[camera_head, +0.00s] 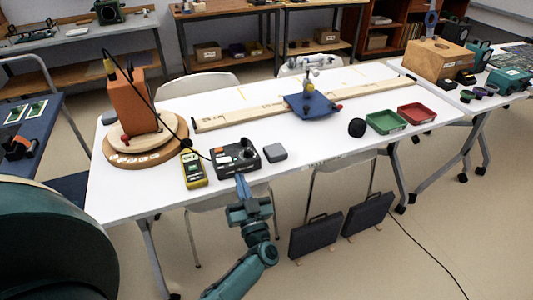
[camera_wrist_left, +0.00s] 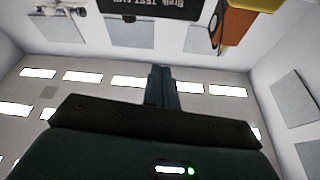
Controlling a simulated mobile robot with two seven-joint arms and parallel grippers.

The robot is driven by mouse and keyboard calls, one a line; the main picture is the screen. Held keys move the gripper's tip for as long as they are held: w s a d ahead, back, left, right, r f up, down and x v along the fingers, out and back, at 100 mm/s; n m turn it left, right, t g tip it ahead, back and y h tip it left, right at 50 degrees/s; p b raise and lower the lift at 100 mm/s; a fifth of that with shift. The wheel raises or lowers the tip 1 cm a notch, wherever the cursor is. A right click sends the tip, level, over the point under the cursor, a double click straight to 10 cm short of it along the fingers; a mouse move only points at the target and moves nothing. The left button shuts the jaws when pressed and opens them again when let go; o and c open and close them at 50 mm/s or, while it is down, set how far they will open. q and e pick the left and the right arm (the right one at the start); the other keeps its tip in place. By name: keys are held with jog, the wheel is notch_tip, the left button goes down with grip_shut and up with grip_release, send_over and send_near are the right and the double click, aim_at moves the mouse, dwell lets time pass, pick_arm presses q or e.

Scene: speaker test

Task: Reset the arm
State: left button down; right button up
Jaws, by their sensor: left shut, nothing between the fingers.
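My left gripper (camera_head: 240,180) is in front of the white table (camera_head: 330,150), its fingertips at the front edge just below a black control box (camera_head: 235,157) with knobs. Its fingers are together and hold nothing. In the left wrist view the shut fingers (camera_wrist_left: 161,75) point up the picture, with part of the black box (camera_wrist_left: 150,8) and an orange block (camera_wrist_left: 232,28) at the top edge. I cannot tell the exact gap to the box. My right gripper is in neither view.
A yellow meter (camera_head: 193,169) and grey block (camera_head: 274,152) flank the box. An orange block (camera_head: 132,100) stands on a round wooden base (camera_head: 115,155) at left. Green (camera_head: 385,122) and red (camera_head: 417,113) trays sit at right. Two dark cases (camera_head: 315,236) (camera_head: 367,214) stand on the floor.

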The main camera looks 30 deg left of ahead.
pick_arm(q)
jog(key=s+d+m+t+h+p, duration=0.4)
jog(key=d+m+h, duration=0.65)
jog(key=h, duration=0.55)
jog(key=s+d+f+g+h+p, duration=0.1)
jog(key=s+d+g, duration=0.1)
jog(key=s+g, duration=0.2)
jog(key=s+d+f+g+h+p, duration=0.1)
jog(key=s+g, duration=0.4)
jog(key=s, duration=0.5)
jog(key=shift+s+d+h, duration=0.25)
jog(key=shift+d+h, duration=0.25)
jog(key=shift+d, duration=0.7)
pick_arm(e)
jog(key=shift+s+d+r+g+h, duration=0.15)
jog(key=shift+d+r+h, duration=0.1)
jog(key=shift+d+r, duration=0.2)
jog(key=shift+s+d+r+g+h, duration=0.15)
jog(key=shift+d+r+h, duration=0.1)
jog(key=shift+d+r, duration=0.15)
